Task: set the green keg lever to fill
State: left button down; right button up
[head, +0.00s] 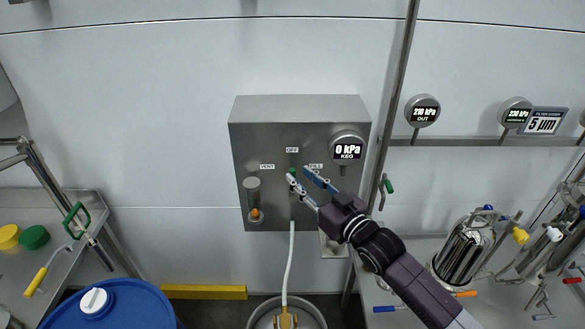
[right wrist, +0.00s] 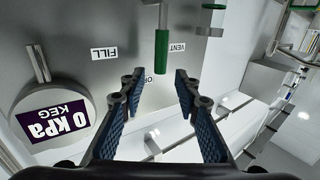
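The green keg lever (head: 292,171) is on the steel panel (head: 262,125), pointing up toward the OFF label (head: 292,150). The VENT label (head: 267,167) is to its left and the FILL label (head: 316,166) to its right. In the right wrist view, which is upside down, the lever's green grip (right wrist: 162,50) hangs just ahead of my open fingertips, and the FILL label (right wrist: 104,53) is at left. My right gripper (head: 305,178) is open and empty at the panel, with blue-padded fingers (right wrist: 156,82). Contact with the lever cannot be told. My left gripper is out of view.
The KEG gauge (head: 347,150) reads 0 kPa and juts out close to my right gripper. A sight glass (head: 252,188) with an orange part is on the panel's left. A white hose (head: 289,262) runs down to a keg (head: 287,313). A blue drum (head: 112,303) stands at lower left.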

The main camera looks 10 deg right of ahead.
aim_at(294, 172)
jog(key=shift+p+x, duration=0.35)
jog(key=shift+x, duration=1.9)
jog(key=shift+c, duration=0.7)
grip_shut()
